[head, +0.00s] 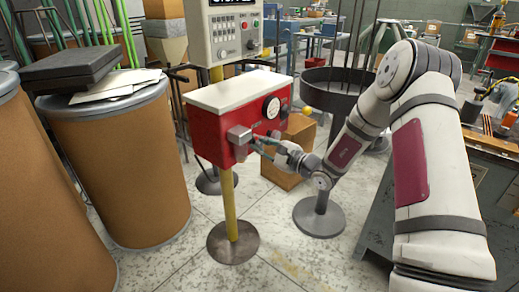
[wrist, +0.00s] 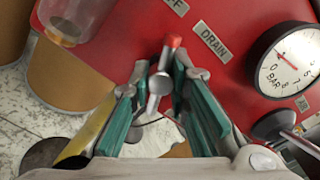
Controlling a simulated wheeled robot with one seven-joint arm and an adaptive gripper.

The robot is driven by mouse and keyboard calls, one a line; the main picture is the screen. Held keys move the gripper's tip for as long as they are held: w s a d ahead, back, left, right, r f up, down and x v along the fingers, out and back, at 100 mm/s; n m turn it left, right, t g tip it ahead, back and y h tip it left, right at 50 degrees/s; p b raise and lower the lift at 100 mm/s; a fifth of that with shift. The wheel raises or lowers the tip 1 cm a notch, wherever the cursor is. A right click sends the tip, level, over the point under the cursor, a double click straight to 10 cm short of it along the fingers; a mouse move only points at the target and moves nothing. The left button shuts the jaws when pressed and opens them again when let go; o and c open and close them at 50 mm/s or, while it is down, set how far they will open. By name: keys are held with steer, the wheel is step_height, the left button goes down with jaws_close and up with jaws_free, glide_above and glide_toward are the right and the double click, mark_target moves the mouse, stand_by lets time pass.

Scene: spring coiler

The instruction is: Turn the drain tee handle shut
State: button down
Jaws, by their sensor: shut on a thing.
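The drain tee handle (wrist: 160,84) is a silver bar with a round hub and a red tip. In the wrist view it stands slightly tilted, its red tip up and a little right, below the DRAIN label (wrist: 212,42). My gripper (wrist: 160,74) has its teal-padded fingers on both sides of the handle and is shut on it. In the head view my gripper (head: 264,146) reaches the front of the red box (head: 208,128) from the right. There the handle is too small and covered to make out.
A pressure gauge (wrist: 288,60) in BAR sits right of the handle, with a dark round knob below it. A clear bowl (wrist: 75,20) hangs at the upper left. Brown drums (head: 125,165) stand left of the box, and a dark round bin (head: 335,90) stands behind.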

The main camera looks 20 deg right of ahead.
steer(key=shift+a+f+n+b, duration=0.1)
steer(key=shift+f+n+b, duration=0.1)
steer(key=shift+n+b, duration=1.8)
steer(key=shift+s+n, duration=0.1)
steer(key=shift+n, duration=0.2)
steer(key=c, duration=1.7)
jaws_free()
steer(key=shift+o, duration=1.3)
steer(key=shift+r, duration=0.1)
steer(key=v, duration=1.2)
